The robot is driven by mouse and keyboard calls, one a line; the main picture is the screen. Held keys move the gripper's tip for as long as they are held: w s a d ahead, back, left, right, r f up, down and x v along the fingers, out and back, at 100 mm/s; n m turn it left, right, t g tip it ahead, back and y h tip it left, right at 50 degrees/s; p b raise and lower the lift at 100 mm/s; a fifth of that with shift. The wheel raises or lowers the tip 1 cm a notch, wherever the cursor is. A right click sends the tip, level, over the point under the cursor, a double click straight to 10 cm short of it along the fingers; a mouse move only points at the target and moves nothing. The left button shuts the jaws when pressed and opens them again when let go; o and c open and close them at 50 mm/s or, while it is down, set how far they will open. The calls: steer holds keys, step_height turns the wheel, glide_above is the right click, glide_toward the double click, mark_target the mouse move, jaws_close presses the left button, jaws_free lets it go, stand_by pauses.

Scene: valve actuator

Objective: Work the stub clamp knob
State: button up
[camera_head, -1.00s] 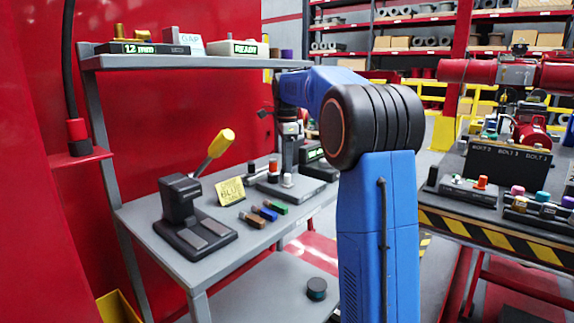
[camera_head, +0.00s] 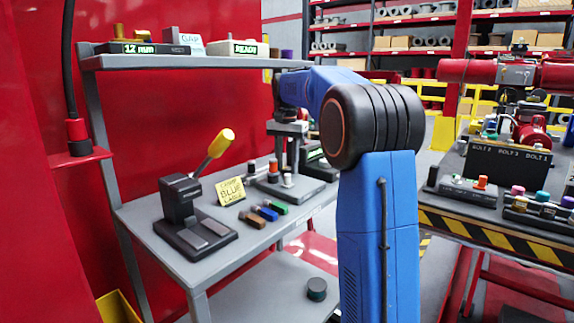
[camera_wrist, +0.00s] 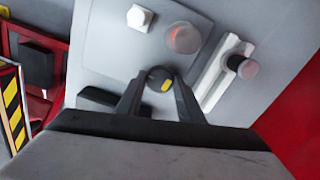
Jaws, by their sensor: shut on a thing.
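In the head view, my gripper (camera_head: 291,157) points down over the grey fixture plate (camera_head: 267,188) at the back of the bench; I cannot make out the knob there.
A black press with a yellow-handled lever (camera_head: 213,150) stands at the bench's left. Next to it are a yellow note (camera_head: 231,191) and small coloured blocks (camera_head: 264,212). A shelf (camera_head: 190,61) with displays runs above. The bench front is mostly clear.

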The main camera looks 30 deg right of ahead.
mark_target(287, 168)
steer(key=n, duration=0.4)
steer(key=shift+n, duration=0.3)
steer(key=n, duration=0.4)
steer(key=shift+n, duration=0.3)
steer(key=n, duration=0.4)
steer(key=shift+n, duration=2.4)
steer(key=o, duration=1.1)
steer(key=shift+c, duration=0.2)
steer(key=shift+r, duration=0.1)
step_height(287, 168, up, 17)
